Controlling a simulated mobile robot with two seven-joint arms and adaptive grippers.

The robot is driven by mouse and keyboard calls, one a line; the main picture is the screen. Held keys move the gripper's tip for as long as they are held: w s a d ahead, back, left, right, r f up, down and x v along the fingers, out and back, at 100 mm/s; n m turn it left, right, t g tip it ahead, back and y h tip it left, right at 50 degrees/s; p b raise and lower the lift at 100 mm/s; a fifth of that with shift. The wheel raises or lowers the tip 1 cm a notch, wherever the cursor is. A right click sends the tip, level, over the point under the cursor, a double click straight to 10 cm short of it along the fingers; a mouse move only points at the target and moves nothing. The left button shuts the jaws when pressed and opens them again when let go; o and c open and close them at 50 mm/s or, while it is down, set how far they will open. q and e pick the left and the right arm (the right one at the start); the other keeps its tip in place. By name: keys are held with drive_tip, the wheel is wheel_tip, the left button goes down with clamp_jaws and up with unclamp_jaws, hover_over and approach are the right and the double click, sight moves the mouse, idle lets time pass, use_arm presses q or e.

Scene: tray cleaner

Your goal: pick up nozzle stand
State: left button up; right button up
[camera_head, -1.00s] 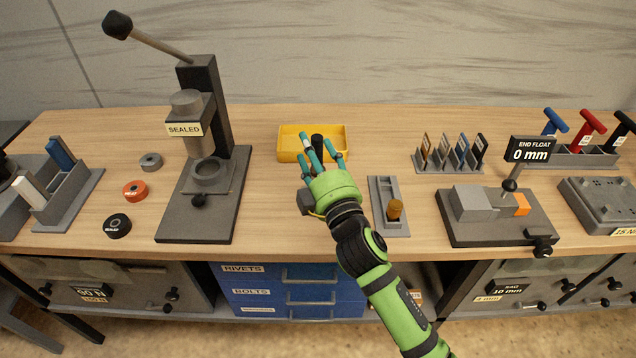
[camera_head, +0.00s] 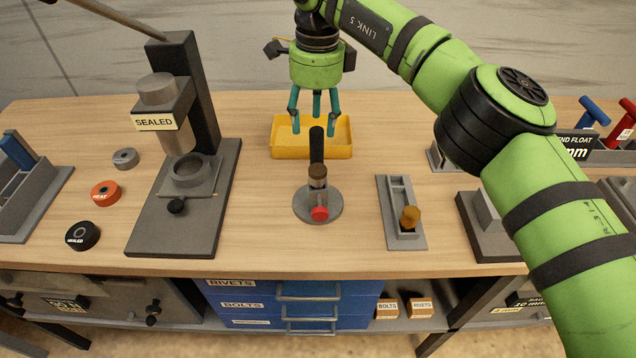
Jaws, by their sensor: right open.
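My right gripper (camera_head: 316,122) points down from above, behind the black top and over the yellow tray. Its teal fingers are spread and hold nothing. I cannot tell whether a finger touches the black top. My left gripper is not in view.
The yellow tray (camera_head: 288,153) lies behind the stand. The press (camera_head: 168,225) stands to the left, with several rings beside it. A small grey holder (camera_head: 418,240) with an orange-brown knob is to the right. Bare bench surrounds the stand.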

sight(318, 143)
drive_tip(key=shift+d+r, duration=0.2)
drive_tip(key=shift+d, duration=0.25)
drive_tip(key=shift+s+f, duration=0.1)
drive_tip(key=shift+f, duration=0.15)
wheel_tip(318, 143, down, 5)
drive_tip(key=p, duration=0.3)
drive_tip(key=shift+a+f, duration=0.15)
drive_tip(key=shift+f, duration=0.45)
clamp_jaws()
